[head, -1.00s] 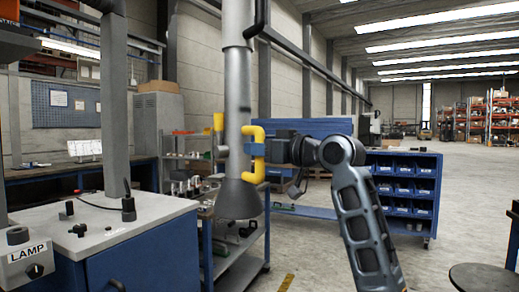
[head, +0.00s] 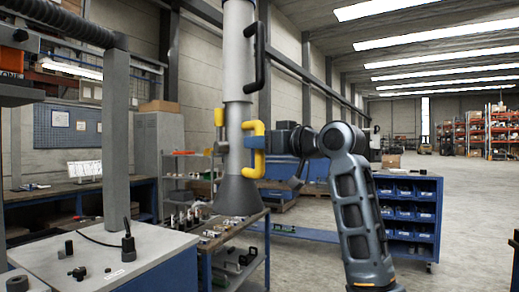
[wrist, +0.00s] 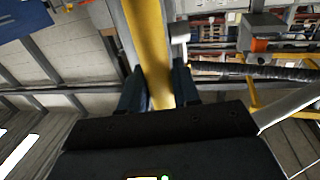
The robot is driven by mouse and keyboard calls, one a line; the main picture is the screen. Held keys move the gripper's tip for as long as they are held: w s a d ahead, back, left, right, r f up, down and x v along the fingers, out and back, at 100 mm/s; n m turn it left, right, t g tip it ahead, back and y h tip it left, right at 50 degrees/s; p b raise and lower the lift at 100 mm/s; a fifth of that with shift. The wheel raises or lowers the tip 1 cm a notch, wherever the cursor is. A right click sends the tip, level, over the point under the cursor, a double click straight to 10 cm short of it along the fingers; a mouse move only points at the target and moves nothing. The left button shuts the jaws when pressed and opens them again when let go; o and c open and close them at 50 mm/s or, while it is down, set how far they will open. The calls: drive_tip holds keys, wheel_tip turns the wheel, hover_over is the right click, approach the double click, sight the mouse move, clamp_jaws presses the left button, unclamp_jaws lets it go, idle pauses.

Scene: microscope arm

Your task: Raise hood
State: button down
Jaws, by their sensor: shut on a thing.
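The hood (head: 237,190) is a dark grey cone at the lower end of a grey vertical tube (head: 236,122), in the middle of the head view. A yellow handle (head: 250,172) bends out from the tube's right side, just above the cone. My gripper (head: 255,142) reaches in from the right and is shut on this yellow handle. In the wrist view the yellow handle (wrist: 145,35) runs between the fingers of my gripper (wrist: 158,90). The fingers hide part of the handle. The tube goes up into a wider pale sleeve (head: 237,50).
A black handle (head: 259,55) sits on the sleeve's right side. A blue-sided bench (head: 135,262) with a pale top stands at front left. A cart (head: 235,245) with small parts stands behind the hood. Blue bins (head: 405,200) stand behind my arm. The floor at right is open.

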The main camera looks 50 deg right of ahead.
drive_tip(key=shift+r, duration=0.4)
drive_tip(key=c, duration=1.1)
unclamp_jaws()
drive_tip(key=shift+o, duration=0.8)
drive_tip(key=shift+f, duration=0.1)
drive_tip(key=shift+s+f, duration=0.1)
drive_tip(key=shift+s, duration=0.15)
drive_tip(key=s+b, duration=0.2)
drive_tip(key=s, duration=0.5)
drive_tip(key=shift+s+d, duration=0.15)
drive_tip(key=shift+s, duration=0.05)
